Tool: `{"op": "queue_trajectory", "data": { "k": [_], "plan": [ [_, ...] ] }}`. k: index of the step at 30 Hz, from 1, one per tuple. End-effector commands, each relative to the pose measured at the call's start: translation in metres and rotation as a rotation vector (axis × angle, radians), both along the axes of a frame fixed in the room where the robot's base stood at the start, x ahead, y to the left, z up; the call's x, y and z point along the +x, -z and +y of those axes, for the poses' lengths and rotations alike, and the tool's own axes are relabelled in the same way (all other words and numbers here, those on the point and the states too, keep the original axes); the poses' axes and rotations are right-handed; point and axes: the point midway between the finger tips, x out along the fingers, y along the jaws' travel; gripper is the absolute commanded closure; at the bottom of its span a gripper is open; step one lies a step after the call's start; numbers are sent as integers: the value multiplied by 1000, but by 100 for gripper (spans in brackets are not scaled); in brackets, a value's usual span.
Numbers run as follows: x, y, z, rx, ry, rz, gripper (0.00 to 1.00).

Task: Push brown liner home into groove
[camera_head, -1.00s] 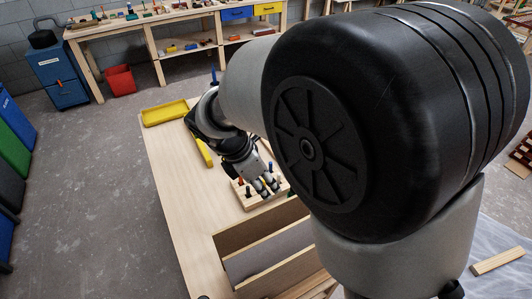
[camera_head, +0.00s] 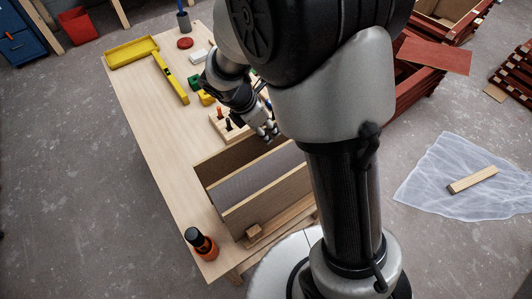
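A wooden assembly on the bench has a brown panel (camera_head: 232,162) along its far side, a grey surface (camera_head: 258,174) in the middle and a light-edged brown board (camera_head: 270,198) at the near side. I cannot tell which brown part is the liner, and no groove can be made out. My gripper (camera_head: 270,134) is low over the bench, just beyond the assembly's far right end and beside the peg block. Its fingers are small and dark, so whether they are open is unclear. My arm hides the assembly's right end.
A peg block (camera_head: 222,128) with upright tools stands by my gripper. A yellow level (camera_head: 171,78), yellow tray (camera_head: 131,52) and black-orange bottle (camera_head: 201,243) lie or stand on the bench (camera_head: 165,165). Its left side is mostly clear. Red crates (camera_head: 412,90) stand on the right.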

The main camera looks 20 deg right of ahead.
Motion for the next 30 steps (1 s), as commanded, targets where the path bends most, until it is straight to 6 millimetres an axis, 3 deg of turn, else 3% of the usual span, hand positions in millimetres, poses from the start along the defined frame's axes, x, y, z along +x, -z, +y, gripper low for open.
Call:
{"op": "queue_trajectory", "data": {
  "k": [2,8,22,30],
  "plan": [
    [1,9,-3,0,0,1,69],
    [1,8,-3,0,0,0,69],
    [1,8,-3,0,0,0,100],
    [1,8,-3,0,0,0,100]
  ]
}}
